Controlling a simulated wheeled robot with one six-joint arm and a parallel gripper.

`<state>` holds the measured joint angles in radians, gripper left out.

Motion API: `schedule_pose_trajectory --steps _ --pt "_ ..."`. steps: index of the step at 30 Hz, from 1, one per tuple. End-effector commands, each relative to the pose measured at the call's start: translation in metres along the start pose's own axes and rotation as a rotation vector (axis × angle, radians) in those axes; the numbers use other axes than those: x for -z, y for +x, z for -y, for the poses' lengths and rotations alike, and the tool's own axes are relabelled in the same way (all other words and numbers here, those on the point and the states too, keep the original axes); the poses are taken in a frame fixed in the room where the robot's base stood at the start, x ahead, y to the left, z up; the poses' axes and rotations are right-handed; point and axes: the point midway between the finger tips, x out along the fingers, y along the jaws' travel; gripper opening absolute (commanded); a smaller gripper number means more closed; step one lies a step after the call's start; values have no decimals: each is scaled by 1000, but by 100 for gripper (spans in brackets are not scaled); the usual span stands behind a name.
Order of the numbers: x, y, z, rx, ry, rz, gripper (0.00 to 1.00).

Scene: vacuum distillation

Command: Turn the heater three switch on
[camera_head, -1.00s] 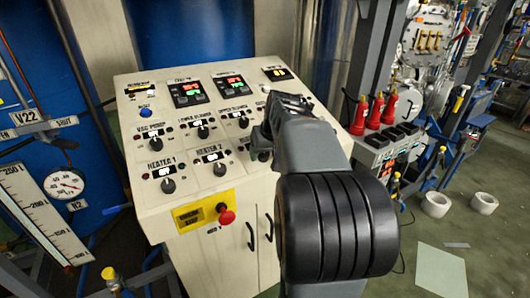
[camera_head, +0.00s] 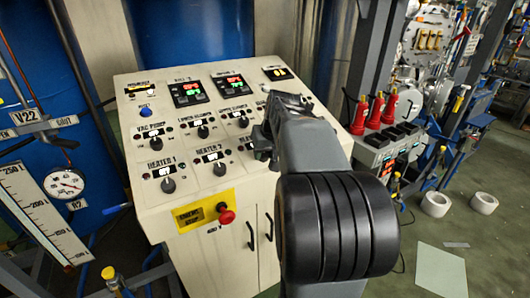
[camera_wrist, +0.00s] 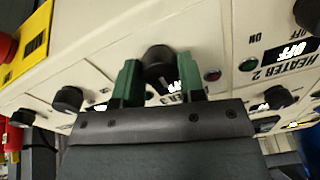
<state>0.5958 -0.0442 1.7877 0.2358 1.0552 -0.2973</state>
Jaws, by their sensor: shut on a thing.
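The heater three switch is a black round knob (camera_wrist: 159,56) on the cream control panel, in the wrist view. My gripper (camera_wrist: 158,70) has its two green fingers on either side of this knob and is shut on it. A partly covered label and lit display sit just below the knob, and I cannot read the display. In the head view my gripper (camera_head: 262,143) is at the panel's right part, right of the heater 2 knob (camera_head: 220,169), and hides the heater three switch.
The heater 1 knob (camera_head: 168,185) is at the panel's left. A red emergency stop button (camera_head: 226,214) on a yellow plate sticks out at the front. Heater 2's label (camera_wrist: 282,65) shows beside an OFF display in the wrist view.

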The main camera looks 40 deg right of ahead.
Motion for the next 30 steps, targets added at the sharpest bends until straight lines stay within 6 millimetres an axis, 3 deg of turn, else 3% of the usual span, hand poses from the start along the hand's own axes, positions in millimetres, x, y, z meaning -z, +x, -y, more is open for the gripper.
schedule_pose_trajectory --steps 30 --pt "-1 -1 0 -17 837 -32 13"
